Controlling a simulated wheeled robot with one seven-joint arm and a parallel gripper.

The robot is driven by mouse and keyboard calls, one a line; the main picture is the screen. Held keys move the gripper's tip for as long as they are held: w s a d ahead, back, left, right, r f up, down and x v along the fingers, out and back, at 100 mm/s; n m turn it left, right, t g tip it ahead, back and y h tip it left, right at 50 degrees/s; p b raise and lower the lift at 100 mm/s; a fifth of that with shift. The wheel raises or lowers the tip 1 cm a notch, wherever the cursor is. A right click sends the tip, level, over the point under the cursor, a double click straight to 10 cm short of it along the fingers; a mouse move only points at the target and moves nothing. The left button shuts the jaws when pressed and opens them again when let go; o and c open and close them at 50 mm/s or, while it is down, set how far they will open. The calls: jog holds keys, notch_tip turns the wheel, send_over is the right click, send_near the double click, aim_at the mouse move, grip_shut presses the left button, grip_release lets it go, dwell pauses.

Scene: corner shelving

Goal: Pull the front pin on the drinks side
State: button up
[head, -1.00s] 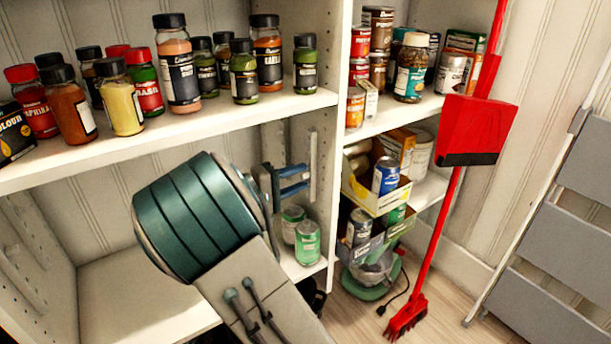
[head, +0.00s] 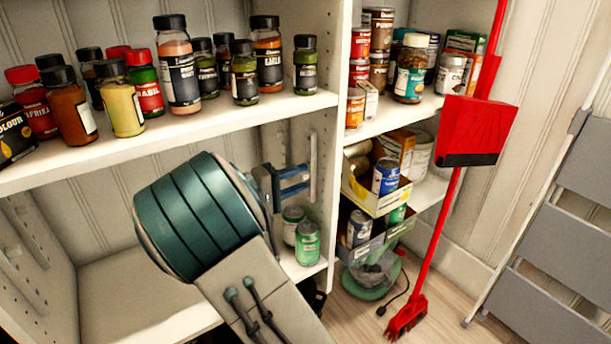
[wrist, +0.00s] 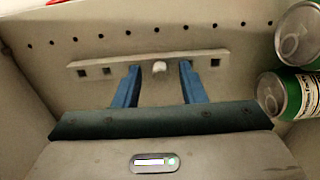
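A small pale pin (wrist: 159,67) sticks out of a light bar (wrist: 105,67) on the holed side panel (wrist: 215,35) in the wrist view. The bar has square holes on either side of the pin. My gripper (wrist: 160,76) is open, with its two blue fingers apart. The pin shows between the fingertips, with a gap on each side; I cannot tell how deep the fingers reach. In the head view my gripper (head: 294,181) is beside the upright panel in the lower compartment, above the cans. The pin is hidden there.
Two green cans (head: 307,243) stand on the lower shelf (head: 130,300) below my gripper; they show at the right of the wrist view (wrist: 290,95). The upper shelf (head: 190,124) with spice jars is above my arm.

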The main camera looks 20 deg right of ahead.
dwell(0.4)
grip_shut()
jog(key=p+v, duration=0.1)
jog(key=v, duration=0.5)
jog(key=shift+p, duration=0.3)
dwell(1.0)
